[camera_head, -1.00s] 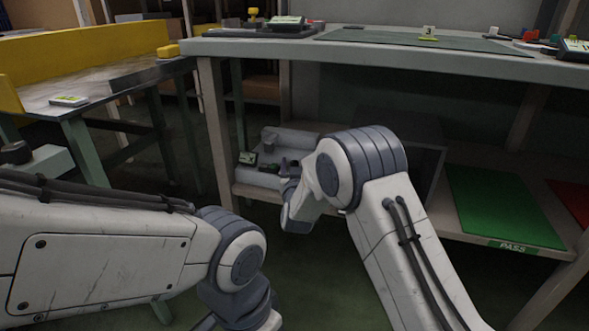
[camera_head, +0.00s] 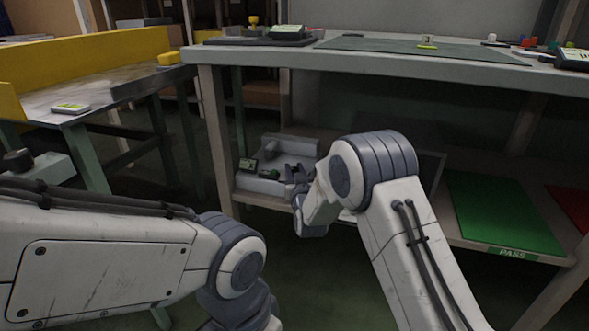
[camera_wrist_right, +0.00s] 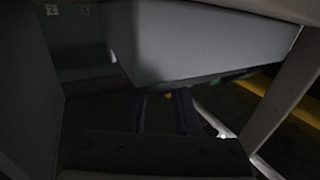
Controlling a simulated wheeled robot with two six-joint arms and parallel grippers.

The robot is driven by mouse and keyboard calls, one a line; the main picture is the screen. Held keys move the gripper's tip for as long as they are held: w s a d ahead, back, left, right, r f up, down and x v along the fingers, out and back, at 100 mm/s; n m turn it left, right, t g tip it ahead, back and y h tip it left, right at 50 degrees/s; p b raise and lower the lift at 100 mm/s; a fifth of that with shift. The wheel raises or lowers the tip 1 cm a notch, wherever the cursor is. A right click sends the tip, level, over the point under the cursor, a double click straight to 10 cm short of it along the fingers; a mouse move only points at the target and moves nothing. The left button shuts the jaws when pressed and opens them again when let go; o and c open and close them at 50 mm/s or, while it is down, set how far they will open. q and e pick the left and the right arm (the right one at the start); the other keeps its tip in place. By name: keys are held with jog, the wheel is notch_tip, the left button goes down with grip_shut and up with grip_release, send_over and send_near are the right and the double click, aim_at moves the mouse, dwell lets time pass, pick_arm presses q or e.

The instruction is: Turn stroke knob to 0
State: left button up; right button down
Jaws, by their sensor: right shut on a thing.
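A light grey unit (camera_head: 290,143) sits on the lower shelf under the workbench, with a small dark display (camera_head: 248,164) at its left front. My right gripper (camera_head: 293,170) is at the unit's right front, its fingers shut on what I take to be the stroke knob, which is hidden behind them. In the right wrist view the two dark fingers (camera_wrist_right: 169,108) stand close together below a large grey face. That view is dark, and I cannot read a knob scale or setting. My left arm crosses the lower left; its gripper is out of view.
The workbench top (camera_head: 400,62) lies above the unit, and a bench leg (camera_head: 217,135) stands at its left. A green PASS mat (camera_head: 500,210) lies to the right on the lower shelf. A table with yellow guards (camera_head: 90,52) stands at the left.

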jog(key=c, duration=0.6)
grip_release()
jog(key=shift+s+d+p, duration=0.1)
jog(key=shift+s+p, duration=0.25)
jog(key=shift+s, duration=0.1)
jog(key=s+p, duration=0.1)
jog(key=s, duration=0.2)
jog(key=s+d+p, duration=0.1)
jog(key=s, duration=0.2)
jog(key=s+p, duration=0.1)
jog(key=s, duration=0.2)
jog(key=shift+s+d+p, duration=0.2)
jog(key=shift+d+p, duration=0.1)
jog(key=shift+p, duration=0.1)
